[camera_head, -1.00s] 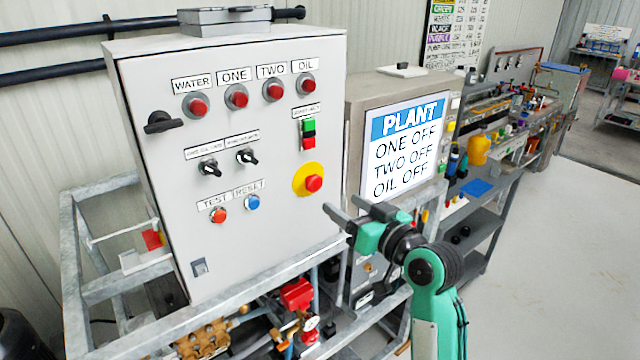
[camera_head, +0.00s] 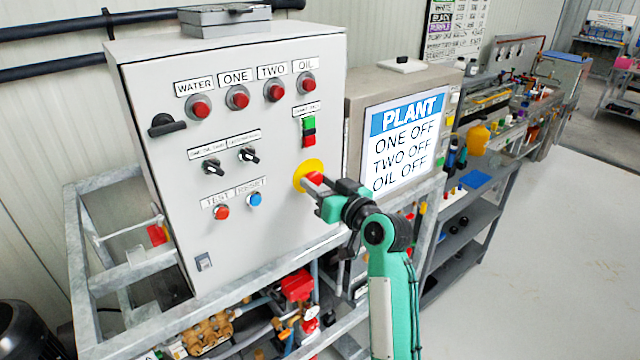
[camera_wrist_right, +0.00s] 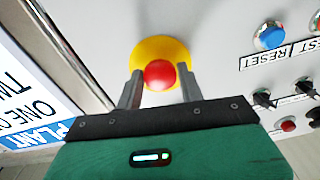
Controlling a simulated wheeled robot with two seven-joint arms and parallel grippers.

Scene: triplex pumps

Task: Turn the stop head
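The stop head is a red mushroom button (camera_head: 315,178) on a round yellow plate (camera_head: 301,172), low on the right of the grey panel's front. My right gripper (camera_head: 312,182) is at it, partly covering the head and plate. In the right wrist view, the red head (camera_wrist_right: 159,74) shows between the two grey fingers (camera_wrist_right: 160,88), which are open on either side of it. A gap seems to show on each side; contact is not clear. My left gripper is not in view.
The grey control panel (camera_head: 250,120) carries lamps, switches, a green-red button pair (camera_head: 308,131) and test (camera_head: 222,212) and reset (camera_head: 255,199) buttons. A screen (camera_head: 405,143) reading PLANT, ONE OFF, TWO OFF, OIL OFF stands to its right. Pump pipework (camera_head: 297,286) lies below.

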